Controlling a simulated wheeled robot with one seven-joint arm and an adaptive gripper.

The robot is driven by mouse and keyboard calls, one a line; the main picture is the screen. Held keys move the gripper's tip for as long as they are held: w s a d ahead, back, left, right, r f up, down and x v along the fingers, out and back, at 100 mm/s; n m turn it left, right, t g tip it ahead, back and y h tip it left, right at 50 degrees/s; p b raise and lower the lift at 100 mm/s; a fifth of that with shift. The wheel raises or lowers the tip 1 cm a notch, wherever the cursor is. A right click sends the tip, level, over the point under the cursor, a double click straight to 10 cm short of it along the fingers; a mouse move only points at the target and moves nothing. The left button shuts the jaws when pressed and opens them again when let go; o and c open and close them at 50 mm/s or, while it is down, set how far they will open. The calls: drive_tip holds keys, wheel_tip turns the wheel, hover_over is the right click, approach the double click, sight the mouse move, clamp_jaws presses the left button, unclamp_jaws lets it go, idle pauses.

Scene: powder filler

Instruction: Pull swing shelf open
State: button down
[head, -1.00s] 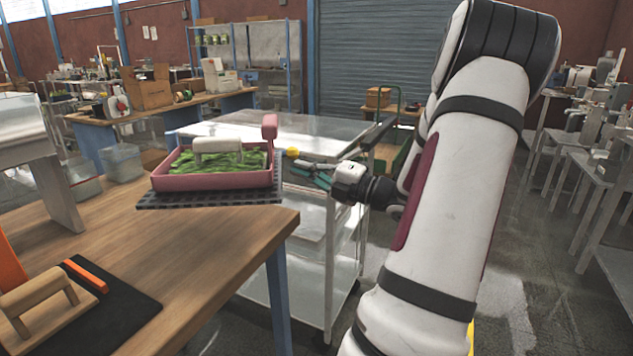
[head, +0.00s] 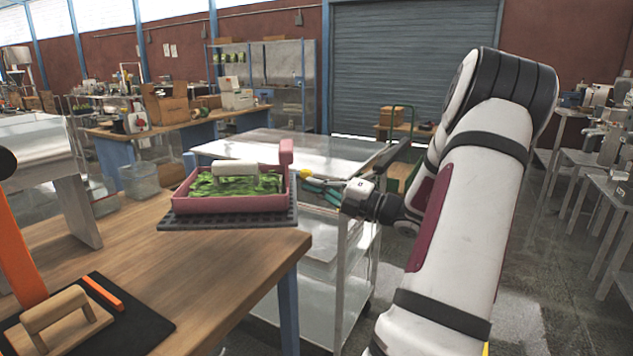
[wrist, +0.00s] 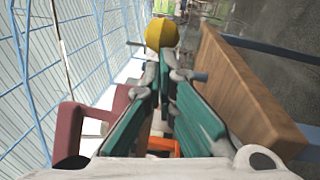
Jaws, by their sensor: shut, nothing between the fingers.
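I cannot clearly pick out the swing shelf. A pink tray (head: 235,203) of green matter, with a white bar handle (head: 236,171) across it and a pink upright block (head: 286,152) at its corner, sits on a black grid mat (head: 222,219) at the table's far edge. A yellow ball-shaped knob (head: 304,174) is just right of the tray. My gripper (head: 304,184), with teal fingers, is at this knob. In the wrist view, the fingertips (wrist: 165,72) are close together with nothing between them. The yellow knob (wrist: 161,34) appears just past them; contact is unclear.
The wooden table (head: 190,250) holds a black mat (head: 140,325) with a wooden handled block (head: 60,322). A metal cart (head: 335,262) stands behind my gripper. Open floor (head: 520,275) lies to the right.

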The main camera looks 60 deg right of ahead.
drive_tip(key=w+d+n+y+p, duration=0.1)
drive_tip(key=w+d+p, duration=0.5)
drive_tip(key=w+d, duration=0.5)
drive_tip(key=shift+d+y, duration=0.2)
drive_tip(key=shift+y, duration=0.2)
idle(0.6)
